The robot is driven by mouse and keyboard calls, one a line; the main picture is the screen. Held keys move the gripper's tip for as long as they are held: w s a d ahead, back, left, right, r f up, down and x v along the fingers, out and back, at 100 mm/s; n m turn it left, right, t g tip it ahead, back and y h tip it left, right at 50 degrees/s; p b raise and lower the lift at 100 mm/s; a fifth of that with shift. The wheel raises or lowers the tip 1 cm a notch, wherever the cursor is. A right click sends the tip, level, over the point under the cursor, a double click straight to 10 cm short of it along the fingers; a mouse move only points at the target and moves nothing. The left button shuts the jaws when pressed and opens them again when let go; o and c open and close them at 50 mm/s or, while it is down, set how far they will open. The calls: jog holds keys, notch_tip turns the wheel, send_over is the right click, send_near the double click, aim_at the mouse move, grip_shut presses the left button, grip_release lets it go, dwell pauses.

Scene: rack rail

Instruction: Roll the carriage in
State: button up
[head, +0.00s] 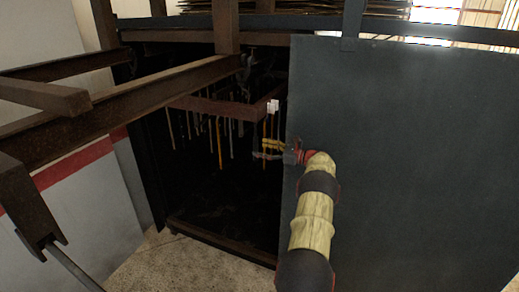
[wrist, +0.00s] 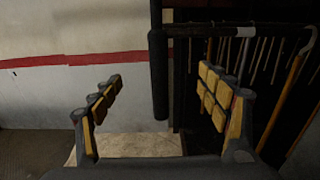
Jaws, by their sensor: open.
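The carriage looks like the rusty brown bar frame (head: 225,110) in the dark bay, with several thin sticks hanging below it. A white patch (head: 273,106) marks its right end. A rusty overhead beam (head: 130,103), likely the rail, runs from the left into the bay. My gripper (head: 268,149) is open and empty, below the white patch, at the left edge of the dark panel. In the wrist view my open gripper (wrist: 160,92) has its padded fingers wide apart. A dark bar with a white band (wrist: 246,31) and a dark upright (wrist: 158,75) show beyond, apart from the fingers.
A large dark grey panel (head: 410,160) fills the right, close beside my arm. A rusty sill (head: 220,242) crosses the bay floor. A white wall with a red stripe (head: 85,165) stands left. Pale floor (head: 165,265) is clear in front.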

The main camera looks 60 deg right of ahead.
jog(key=s, duration=0.7)
jog(key=shift+s+d, duration=0.15)
jog(key=shift+d, duration=0.1)
dwell(0.4)
jog(key=shift+s, duration=0.1)
